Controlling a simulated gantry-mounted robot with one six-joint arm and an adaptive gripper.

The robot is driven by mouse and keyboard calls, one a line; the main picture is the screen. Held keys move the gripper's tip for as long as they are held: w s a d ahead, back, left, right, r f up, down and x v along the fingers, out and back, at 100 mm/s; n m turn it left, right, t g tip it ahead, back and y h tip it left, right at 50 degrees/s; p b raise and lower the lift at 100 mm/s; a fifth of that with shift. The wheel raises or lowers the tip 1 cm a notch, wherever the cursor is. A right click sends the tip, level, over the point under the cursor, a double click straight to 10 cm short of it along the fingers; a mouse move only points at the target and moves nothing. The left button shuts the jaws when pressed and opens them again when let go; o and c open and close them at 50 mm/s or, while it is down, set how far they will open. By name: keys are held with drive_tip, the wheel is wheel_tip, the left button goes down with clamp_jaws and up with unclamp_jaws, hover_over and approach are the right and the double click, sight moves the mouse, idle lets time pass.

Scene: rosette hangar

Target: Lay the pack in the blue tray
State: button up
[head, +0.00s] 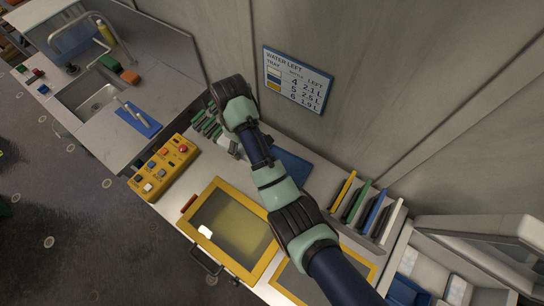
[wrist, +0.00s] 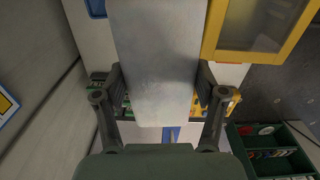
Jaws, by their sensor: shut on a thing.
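My gripper (wrist: 160,92) is shut on a pale grey, flat-sided pack (wrist: 158,60), with one finger against each long side in the wrist view. The pack fills the middle of that view and hides much of the counter below it. In the head view only a small pale part of the pack (head: 226,144) shows beside my arm. The blue tray (head: 292,167) lies on the counter by the wall, partly hidden behind my forearm. A blue corner, likely the same tray, shows at the top left of the wrist view (wrist: 97,8). The pack is apart from it.
A yellow-framed window panel (head: 233,228) lies in front of the tray. A yellow button box (head: 163,166) is to the left, and a green slotted rack (head: 205,122) is near my gripper. Upright coloured panels (head: 367,208) stand right of the tray. A wall rises behind.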

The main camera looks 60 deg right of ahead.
drive_tip(key=b, duration=0.4)
hover_over(285, 165)
drive_tip(key=a, duration=0.1)
wheel_tip(285, 165, down, 6)
drive_tip(key=f+b, duration=0.3)
drive_tip(key=f, duration=0.2)
drive_tip(key=f+b, duration=0.3)
drive_tip(key=f, duration=0.2)
drive_tip(key=f+b, duration=0.4)
drive_tip(key=f, duration=0.1)
drive_tip(key=shift+s+a+f, duration=0.15)
drive_tip(key=shift+s+a, duration=0.1)
drive_tip(key=shift+f+b, duration=0.6)
drive_tip(key=shift+f, duration=1.95)
drive_tip(key=shift+f, duration=0.15)
drive_tip(key=o, duration=1.4)
